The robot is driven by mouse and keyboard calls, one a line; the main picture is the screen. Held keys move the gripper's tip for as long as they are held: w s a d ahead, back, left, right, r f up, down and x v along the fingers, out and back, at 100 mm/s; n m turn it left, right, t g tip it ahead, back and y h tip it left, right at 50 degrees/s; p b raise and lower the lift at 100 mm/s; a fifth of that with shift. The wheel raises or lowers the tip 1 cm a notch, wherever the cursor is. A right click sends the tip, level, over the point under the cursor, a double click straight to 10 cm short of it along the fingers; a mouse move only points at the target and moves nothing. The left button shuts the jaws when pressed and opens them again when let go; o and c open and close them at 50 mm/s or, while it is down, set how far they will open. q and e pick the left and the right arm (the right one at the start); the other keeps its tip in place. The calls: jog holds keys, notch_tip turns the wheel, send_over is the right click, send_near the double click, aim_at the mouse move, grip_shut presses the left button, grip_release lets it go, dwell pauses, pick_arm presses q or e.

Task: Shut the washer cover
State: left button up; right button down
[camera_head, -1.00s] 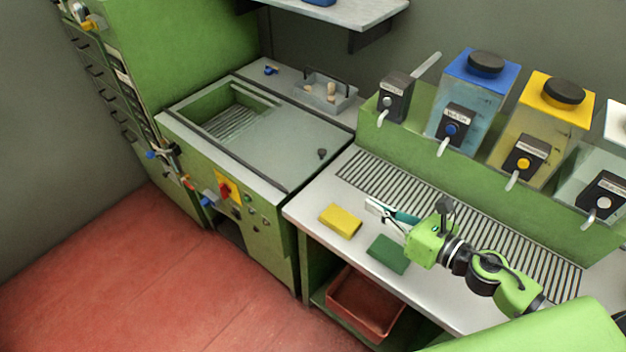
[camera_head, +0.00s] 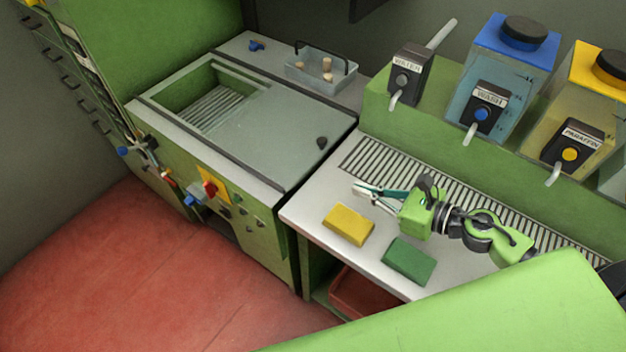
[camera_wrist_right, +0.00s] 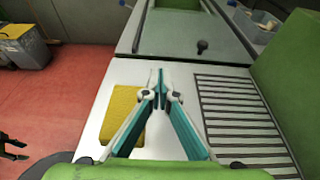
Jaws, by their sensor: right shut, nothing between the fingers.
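The washer (camera_head: 225,165) is a green cabinet with a pale metal top. Its flat, greyish see-through cover (camera_head: 265,125) lies over the right part of the tub, with a small black knob (camera_head: 322,142) near its right front corner. The left part of the tub (camera_head: 215,100) is uncovered and shows a ridged inside. My right gripper (camera_head: 356,189) is shut and empty above the bench, to the right of the washer and apart from the knob. In the right wrist view its fingertips (camera_wrist_right: 158,74) point towards the washer; the knob (camera_wrist_right: 202,46) shows beyond them. My left gripper is not in the head view.
A yellow sponge (camera_head: 348,224) and a green pad (camera_head: 409,260) lie on the bench. Dispenser tanks (camera_head: 500,75) stand behind the slotted drain (camera_head: 410,168). A grey basket (camera_head: 320,73) with corks stands behind the cover. A dark pronged thing (camera_wrist_right: 14,148) at the wrist view's left edge is unclear.

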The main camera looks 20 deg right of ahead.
jog(key=shift+w+f+b, duration=0.1)
jog(key=shift+f+b, duration=0.35)
jog(key=shift+f, duration=0.5)
jog(key=shift+w+f+b, duration=0.1)
jog(key=shift+f+b, duration=0.25)
jog(key=shift+w+f+b, duration=0.1)
jog(key=shift+f+b, duration=0.25)
jog(key=shift+f, duration=0.1)
jog(key=shift+w+a, duration=0.15)
jog(key=shift+w, duration=0.05)
jog(key=shift+w+a+p, duration=0.2)
jog(key=shift+w+p, duration=0.05)
jog(key=shift+p, duration=0.1)
pick_arm(q)
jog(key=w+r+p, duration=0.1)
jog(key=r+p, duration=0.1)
jog(key=p, duration=0.2)
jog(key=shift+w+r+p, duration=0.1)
jog(key=shift+p, duration=0.25)
pick_arm(e)
send_near(300, 173)
jog(key=x, duration=0.5)
jog(key=shift+w, duration=0.1)
